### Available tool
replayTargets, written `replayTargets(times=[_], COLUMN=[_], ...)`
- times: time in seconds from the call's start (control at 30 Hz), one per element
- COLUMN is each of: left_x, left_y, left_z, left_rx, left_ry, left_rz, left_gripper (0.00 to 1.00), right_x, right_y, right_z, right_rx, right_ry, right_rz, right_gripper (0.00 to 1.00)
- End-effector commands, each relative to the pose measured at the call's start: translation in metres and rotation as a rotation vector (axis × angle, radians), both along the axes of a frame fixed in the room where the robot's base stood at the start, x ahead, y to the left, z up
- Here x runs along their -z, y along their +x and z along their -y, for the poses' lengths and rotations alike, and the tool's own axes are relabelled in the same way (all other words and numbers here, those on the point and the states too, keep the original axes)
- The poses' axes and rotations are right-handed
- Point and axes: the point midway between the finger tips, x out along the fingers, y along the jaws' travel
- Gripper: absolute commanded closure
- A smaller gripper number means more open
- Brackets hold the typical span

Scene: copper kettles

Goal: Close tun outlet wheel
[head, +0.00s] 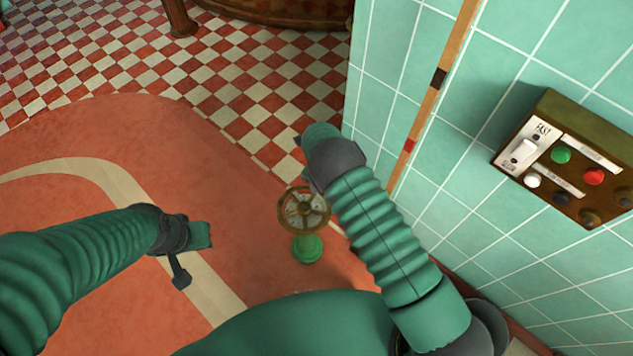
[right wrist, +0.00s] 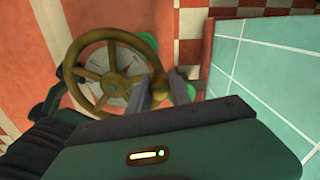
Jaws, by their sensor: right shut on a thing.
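The outlet wheel (head: 303,209) is a brass spoked handwheel on a green pedestal (head: 307,249) on the red floor. In the right wrist view the wheel (right wrist: 111,72) fills the upper left, with a pale dial partly showing behind its spokes. My right gripper (right wrist: 165,88) is shut on the right side of the wheel's rim, a grey finger on either side of it. In the head view my right forearm and wrist hide most of that gripper. My left gripper (head: 190,255) is open and empty, left of the wheel and apart from it.
A green tiled wall (head: 425,170) stands close on the right. It carries a brass control box (head: 565,160) with coloured buttons and a switch. A brown pole (head: 430,95) runs along the wall. Checkered floor (head: 240,85) and red floor lie open ahead and left.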

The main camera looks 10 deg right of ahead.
Motion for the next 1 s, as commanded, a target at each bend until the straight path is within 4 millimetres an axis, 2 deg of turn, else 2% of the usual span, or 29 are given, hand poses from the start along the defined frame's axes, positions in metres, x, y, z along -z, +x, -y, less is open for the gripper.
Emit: replayTargets(times=[0.13, 0.17, 0.3, 0.33, 0.67, 0.77, 1.0], left_x=[0.0, 0.0, 0.0, 0.0, -0.002, -0.007, -0.028], left_y=[0.0, 0.0, 0.0, 0.0, 0.0, 0.0, 0.0], left_z=[0.0, 0.0, 0.0, 0.0, 0.0, 0.0, 0.0], left_rx=[0.0, 0.0, 0.0, 0.0, 0.0, 0.0, 0.0], left_ry=[0.0, 0.0, 0.0, 0.0, 0.0, 0.0, 0.0], left_rz=[0.0, 0.0, 0.0, 0.0, 0.0, 0.0, 0.0], left_gripper=[1.0, 1.0, 1.0, 1.0, 1.0, 1.0, 1.0], right_x=[0.0, 0.0, 0.0, 0.0, -0.004, -0.02, -0.088], right_y=[0.001, 0.001, 0.0, 0.0, 0.0, 0.001, 0.001], right_z=[0.005, 0.005, 0.004, 0.003, 0.001, 0.001, 0.0], right_rx=[-0.001, -0.001, -0.001, -0.002, -0.002, -0.002, -0.002], right_ry=[-0.008, -0.008, -0.006, -0.006, -0.002, -0.002, -0.001], right_rz=[0.001, 0.001, 0.0, 0.0, -0.001, 0.001, 0.001], right_gripper=[1.0, 0.74, 0.56, 0.54, 0.54, 0.54, 0.54])
